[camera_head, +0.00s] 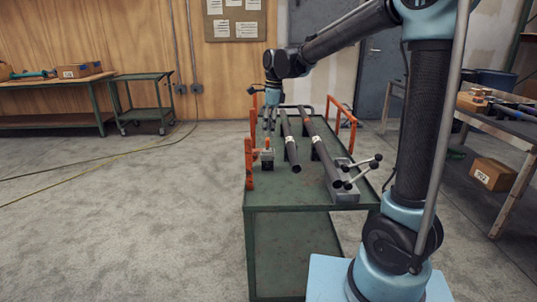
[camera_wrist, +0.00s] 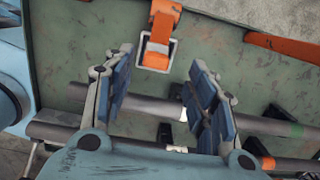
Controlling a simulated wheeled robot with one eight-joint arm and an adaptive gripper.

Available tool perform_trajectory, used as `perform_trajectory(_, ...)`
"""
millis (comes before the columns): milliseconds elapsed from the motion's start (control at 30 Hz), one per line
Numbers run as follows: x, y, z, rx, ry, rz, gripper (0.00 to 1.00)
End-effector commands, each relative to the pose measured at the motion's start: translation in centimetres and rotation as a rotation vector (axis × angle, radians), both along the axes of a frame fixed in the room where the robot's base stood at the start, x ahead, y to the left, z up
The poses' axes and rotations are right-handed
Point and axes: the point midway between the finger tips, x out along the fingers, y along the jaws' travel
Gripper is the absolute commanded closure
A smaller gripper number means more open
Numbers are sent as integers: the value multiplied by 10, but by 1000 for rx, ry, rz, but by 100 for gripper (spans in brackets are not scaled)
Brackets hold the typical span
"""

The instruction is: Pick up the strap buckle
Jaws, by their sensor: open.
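The strap buckle (camera_wrist: 157,48) is a pale metal frame with orange strap. It lies on the green cart top at the upper middle of the wrist view. In the head view the buckle (camera_head: 267,157) is small, near the cart's left edge. My gripper (camera_head: 269,126) points down above the cart, behind the buckle as seen from the head camera. In the wrist view my gripper's (camera_wrist: 160,60) two blue-padded fingers are spread apart with nothing between the pads. The buckle appears beyond the fingertips, apart from them.
Two dark pipes, a shorter one (camera_head: 289,140) and a longer one (camera_head: 322,150), lie right of the buckle. A clamp with ball-ended handles (camera_head: 347,190) sits at the cart's front right. An orange upright (camera_head: 249,165) stands at the left edge. The cart's front left top is clear.

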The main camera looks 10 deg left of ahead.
Motion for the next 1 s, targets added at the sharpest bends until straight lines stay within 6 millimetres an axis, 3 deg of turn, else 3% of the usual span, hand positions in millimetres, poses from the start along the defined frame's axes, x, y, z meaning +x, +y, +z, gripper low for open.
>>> perform_trajectory(267,-1,1,-17,0,0,0,48)
perform_trajectory(600,-4,2,-57,0,0,-1,48)
perform_trajectory(933,-4,2,-63,0,0,-1,48)
perform_trajectory(1000,-3,1,-63,0,0,-2,62)
